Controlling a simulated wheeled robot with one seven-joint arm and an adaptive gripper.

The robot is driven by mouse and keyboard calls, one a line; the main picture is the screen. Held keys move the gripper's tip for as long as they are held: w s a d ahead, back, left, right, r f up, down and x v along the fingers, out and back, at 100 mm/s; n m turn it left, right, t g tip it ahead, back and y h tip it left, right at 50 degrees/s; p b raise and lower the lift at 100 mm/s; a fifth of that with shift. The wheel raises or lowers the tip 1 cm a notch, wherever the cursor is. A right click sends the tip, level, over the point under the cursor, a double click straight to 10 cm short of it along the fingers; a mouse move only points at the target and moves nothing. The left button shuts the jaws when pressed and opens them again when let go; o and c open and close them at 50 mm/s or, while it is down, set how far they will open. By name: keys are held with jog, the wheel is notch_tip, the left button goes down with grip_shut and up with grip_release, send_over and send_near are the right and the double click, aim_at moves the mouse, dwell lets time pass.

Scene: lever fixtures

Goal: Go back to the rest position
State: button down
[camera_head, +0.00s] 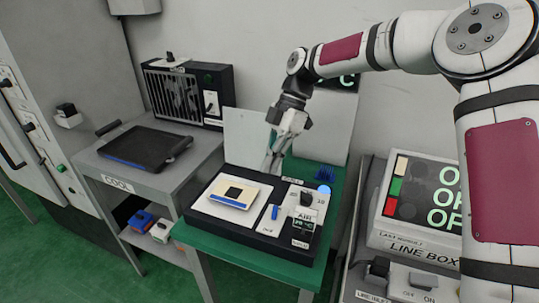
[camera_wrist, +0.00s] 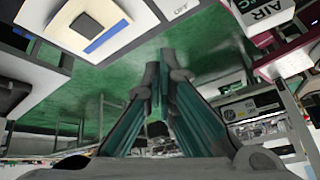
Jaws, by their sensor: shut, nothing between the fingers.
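My gripper (camera_head: 272,165) is over the back part of the black fixture box (camera_head: 228,220) on the green table (camera_head: 270,262) in the head view. Its fingers point down and are closed together with nothing between them. In the wrist view my gripper (camera_wrist: 160,65) also shows shut, with both fingers meeting. On the box, a white plate with a blue stripe and dark square (camera_head: 234,193) lies left of the gripper. A blue lever (camera_head: 275,212) stands on a white panel in front of it. Whether the fingertips touch the box cannot be told.
A grey cart marked COOL (camera_head: 117,183) with a black tray (camera_head: 145,146) stands at left. A fan unit (camera_head: 188,92) is behind it. The LINE BOX panel (camera_head: 412,205) stands at right. A pale upright panel (camera_head: 325,130) is close behind my gripper.

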jog(key=s+d+r+m+t+h+p, duration=0.1)
jog(key=s+d+r+m+t+h, duration=0.4)
jog(key=s+d+r+m, duration=0.95)
jog(key=s+d+m+t, duration=0.2)
jog(key=s+m, duration=0.3)
jog(key=s, duration=0.3)
jog(key=s+d+f+m+t+y+p, duration=0.1)
jog(key=s+d+m, duration=0.2)
jog(key=s+m, duration=0.2)
jog(key=s, duration=0.3)
jog(key=shift+s+d+f+t, duration=0.3)
jog(key=shift+d+t, duration=0.1)
